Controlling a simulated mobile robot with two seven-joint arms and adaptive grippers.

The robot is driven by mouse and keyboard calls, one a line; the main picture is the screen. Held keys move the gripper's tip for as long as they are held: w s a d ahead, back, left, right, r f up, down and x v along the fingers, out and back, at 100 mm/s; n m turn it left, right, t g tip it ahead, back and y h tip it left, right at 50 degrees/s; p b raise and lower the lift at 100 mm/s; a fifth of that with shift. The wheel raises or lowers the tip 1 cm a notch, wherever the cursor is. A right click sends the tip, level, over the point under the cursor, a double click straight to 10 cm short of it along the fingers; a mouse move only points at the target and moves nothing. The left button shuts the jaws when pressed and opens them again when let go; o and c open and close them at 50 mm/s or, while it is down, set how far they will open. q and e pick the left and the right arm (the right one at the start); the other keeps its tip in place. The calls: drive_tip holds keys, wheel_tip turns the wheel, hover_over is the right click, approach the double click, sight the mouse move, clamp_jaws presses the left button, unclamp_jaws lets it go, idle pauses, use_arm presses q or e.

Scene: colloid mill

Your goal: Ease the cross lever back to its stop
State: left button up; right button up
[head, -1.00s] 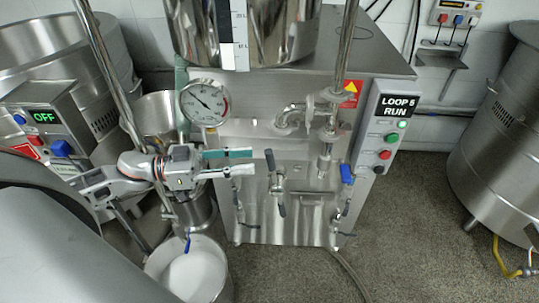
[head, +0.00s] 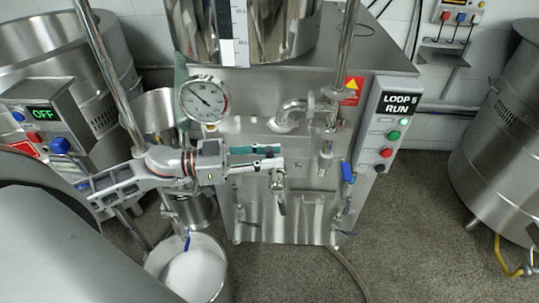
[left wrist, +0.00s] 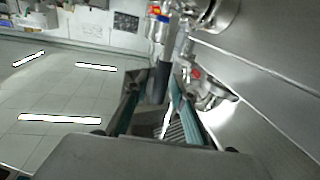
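The cross lever (head: 278,184) is on the front of the steel mill cabinet, with a metal hub and a dark lower grip pointing down. Its upper grip is hidden at the fingertips of my left gripper (head: 274,157). In the left wrist view a dark grip (left wrist: 159,84) stands between the two teal-padded fingers of the left gripper (left wrist: 156,95), with gaps seen beside it. The left gripper looks open around this grip. Contact cannot be told. My right gripper is not in view.
A pressure gauge (head: 204,100) stands above the left wrist. Pipework (head: 300,112) and a blue-handled valve (head: 347,172) are to the right. A "LOOP 5 RUN" panel (head: 388,125) is on the cabinet's right edge. A white-filled bucket (head: 222,290) stands below the arm.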

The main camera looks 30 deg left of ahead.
use_arm(q)
clamp_jaws()
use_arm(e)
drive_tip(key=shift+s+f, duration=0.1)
